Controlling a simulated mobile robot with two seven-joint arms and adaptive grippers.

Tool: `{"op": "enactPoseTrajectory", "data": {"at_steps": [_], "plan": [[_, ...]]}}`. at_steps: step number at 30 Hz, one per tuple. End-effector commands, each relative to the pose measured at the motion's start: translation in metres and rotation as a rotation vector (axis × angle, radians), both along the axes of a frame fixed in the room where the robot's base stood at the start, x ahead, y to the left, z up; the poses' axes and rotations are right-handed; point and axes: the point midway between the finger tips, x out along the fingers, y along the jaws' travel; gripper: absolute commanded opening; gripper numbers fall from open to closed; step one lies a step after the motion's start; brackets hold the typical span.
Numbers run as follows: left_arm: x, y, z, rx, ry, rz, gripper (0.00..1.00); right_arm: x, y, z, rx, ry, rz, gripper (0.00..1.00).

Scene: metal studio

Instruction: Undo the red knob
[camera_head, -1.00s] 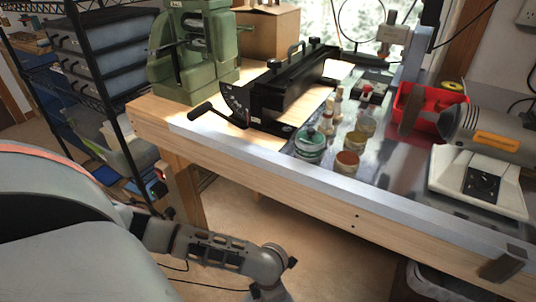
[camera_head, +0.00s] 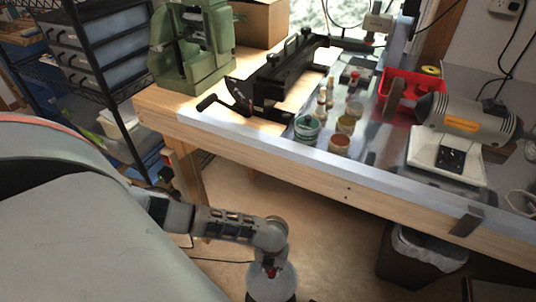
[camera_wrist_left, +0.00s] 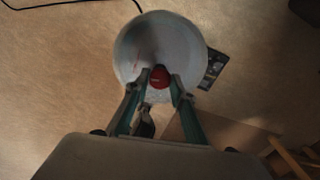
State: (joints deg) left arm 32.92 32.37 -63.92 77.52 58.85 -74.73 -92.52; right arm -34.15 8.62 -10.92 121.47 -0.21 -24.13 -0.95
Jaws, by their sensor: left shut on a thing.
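The red knob (camera_wrist_left: 160,77) shows in the left wrist view, on top of a round whitish vessel (camera_wrist_left: 135,50) standing on the floor. My left gripper (camera_wrist_left: 160,72) is shut on the red knob, one finger on each side of it. In the head view the knob (camera_head: 270,271) is a small red spot at the bottom, below my left wrist, and the vessel (camera_head: 262,287) is cut off by the lower edge. The contact between fingers and knob is too small to see there. My right gripper is not in view.
A wooden workbench (camera_head: 330,178) with a metal edge stands above and behind the arm, holding a green press (camera_head: 205,60), jars and a grinder (camera_head: 460,118). A dark bin (camera_head: 420,255) stands under it at right. The floor around the vessel is mostly clear.

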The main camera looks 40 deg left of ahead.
Motion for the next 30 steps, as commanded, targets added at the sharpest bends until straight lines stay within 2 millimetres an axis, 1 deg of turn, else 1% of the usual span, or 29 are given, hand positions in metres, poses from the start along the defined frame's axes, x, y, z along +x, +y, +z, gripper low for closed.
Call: {"op": "enactPoseTrajectory", "data": {"at_steps": [1,10,21,25,30], "plan": [[0.002,0.0,0.004,0.0,-0.003,0.044,0.02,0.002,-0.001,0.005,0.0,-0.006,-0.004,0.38],[0.0,0.0,0.003,0.0,-0.001,0.328,0.02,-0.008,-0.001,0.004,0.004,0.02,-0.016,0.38],[-0.001,-0.001,0.002,0.0,0.002,0.68,0.02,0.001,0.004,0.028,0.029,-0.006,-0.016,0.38],[-0.001,-0.001,0.002,-0.001,0.001,0.801,0.02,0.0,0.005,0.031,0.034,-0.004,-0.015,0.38],[-0.002,-0.001,0.001,0.0,0.003,0.944,0.02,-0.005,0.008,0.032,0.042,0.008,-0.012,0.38]]}}
